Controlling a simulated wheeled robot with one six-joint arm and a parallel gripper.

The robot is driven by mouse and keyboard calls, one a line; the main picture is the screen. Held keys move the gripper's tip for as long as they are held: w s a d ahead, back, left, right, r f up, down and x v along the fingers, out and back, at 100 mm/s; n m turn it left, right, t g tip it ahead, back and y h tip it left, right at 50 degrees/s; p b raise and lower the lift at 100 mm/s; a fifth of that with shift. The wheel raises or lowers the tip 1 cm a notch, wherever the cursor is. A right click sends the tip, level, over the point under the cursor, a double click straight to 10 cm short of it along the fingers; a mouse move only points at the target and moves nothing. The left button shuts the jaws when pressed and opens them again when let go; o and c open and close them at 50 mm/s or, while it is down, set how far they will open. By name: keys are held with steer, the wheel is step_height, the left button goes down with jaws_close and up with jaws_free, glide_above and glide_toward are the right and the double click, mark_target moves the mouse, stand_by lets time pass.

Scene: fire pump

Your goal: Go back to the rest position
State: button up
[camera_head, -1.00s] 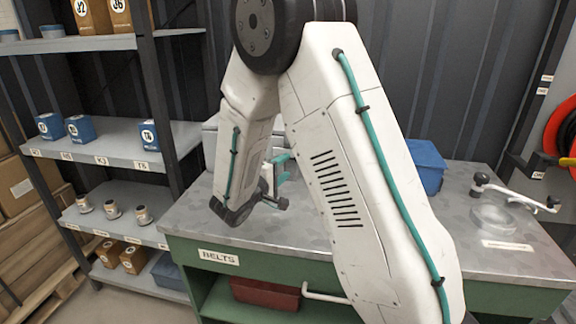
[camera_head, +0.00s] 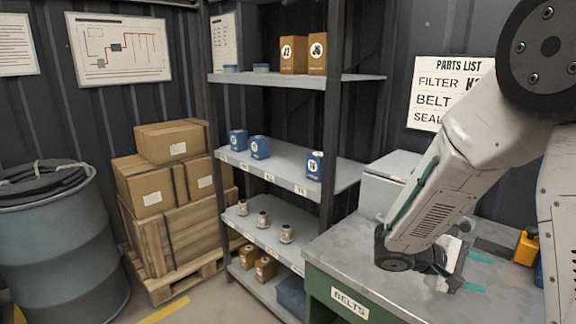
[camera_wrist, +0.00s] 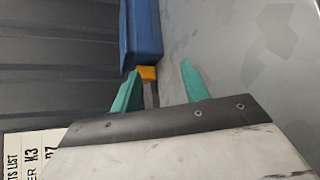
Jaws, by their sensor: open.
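My gripper (camera_head: 477,272) is at the end of my white arm, over the grey top of the green workbench (camera_head: 350,240). Its two teal fingers are apart with nothing between them. In the wrist view my gripper (camera_wrist: 160,72) also shows open, with the bench top beyond the fingers. My arm hangs bent from the upper right of the head view.
A yellow item (camera_head: 526,248) lies right of my gripper; it shows beside a blue bin (camera_wrist: 142,30) in the wrist view. A shelf rack (camera_head: 270,165) with boxes stands left of the bench. Cartons (camera_head: 170,140) on a pallet and a drum (camera_head: 60,240) stand farther left.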

steer(key=s+a+r+m+t+y, duration=0.1)
steer(key=s+a+r+y, duration=0.4)
steer(key=s, duration=0.5)
steer(key=s+a+r+m+t+y, duration=0.1)
steer(key=s+a+r+m+y, duration=0.2)
steer(key=s+a+r+y, duration=0.3)
steer(key=shift+s+a+r+t+y, duration=0.15)
steer(key=shift+s+a+t+y, duration=0.15)
steer(key=shift+s+a+y, duration=1.9)
steer(key=shift+s+d+h, duration=0.4)
steer(key=shift+s+h, duration=0.1)
steer(key=shift+h, duration=0.1)
